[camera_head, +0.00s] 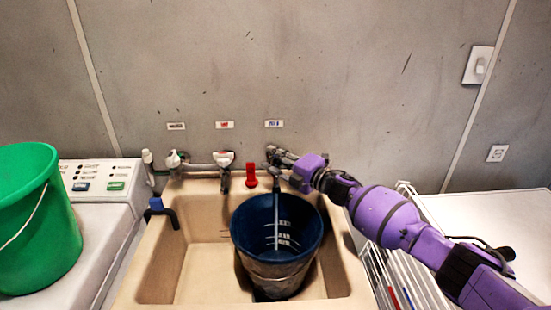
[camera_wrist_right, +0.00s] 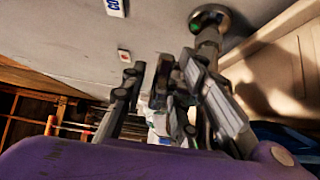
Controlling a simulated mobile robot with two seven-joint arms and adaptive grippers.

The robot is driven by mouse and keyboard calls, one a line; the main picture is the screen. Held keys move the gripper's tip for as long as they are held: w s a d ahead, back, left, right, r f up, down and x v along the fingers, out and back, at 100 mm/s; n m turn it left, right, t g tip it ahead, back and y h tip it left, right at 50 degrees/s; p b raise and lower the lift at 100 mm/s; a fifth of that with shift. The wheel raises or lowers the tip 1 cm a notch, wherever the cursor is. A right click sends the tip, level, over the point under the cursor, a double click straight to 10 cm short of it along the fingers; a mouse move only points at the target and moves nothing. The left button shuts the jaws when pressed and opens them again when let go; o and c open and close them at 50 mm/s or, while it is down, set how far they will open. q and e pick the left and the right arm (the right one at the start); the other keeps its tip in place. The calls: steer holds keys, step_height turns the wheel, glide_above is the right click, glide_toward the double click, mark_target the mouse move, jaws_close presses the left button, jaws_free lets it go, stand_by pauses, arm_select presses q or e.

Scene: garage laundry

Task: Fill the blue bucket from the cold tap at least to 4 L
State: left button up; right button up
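The blue bucket (camera_head: 248,268) stands in the beige sink (camera_head: 158,270), with pale level marks on its inner wall. The cold tap (camera_head: 277,158) is at the back wall under a blue label (camera_head: 274,124). A thin grey vertical streak from the tap's outlet into the bucket looks like running water; the level cannot be read. My right gripper (camera_head: 285,165) is at the cold tap. In the right wrist view my right gripper (camera_wrist_right: 146,88) shows its fingers apart, close beside the metal tap (camera_wrist_right: 207,45); contact is unclear. My left gripper is out of view.
A red-labelled tap (camera_head: 224,160) and a white tap (camera_head: 174,160) stand to the left, with a red object (camera_head: 251,175) on the sink's back edge. A green bucket (camera_head: 35,225) sits on the washing machine (camera_head: 105,225). A wire rack (camera_head: 405,275) is at right.

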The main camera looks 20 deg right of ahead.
steer(key=shift+s+d+f, duration=0.1)
steer(key=shift+s+d, duration=0.25)
steer(key=shift+s, duration=0.05)
steer(key=v, duration=1.1)
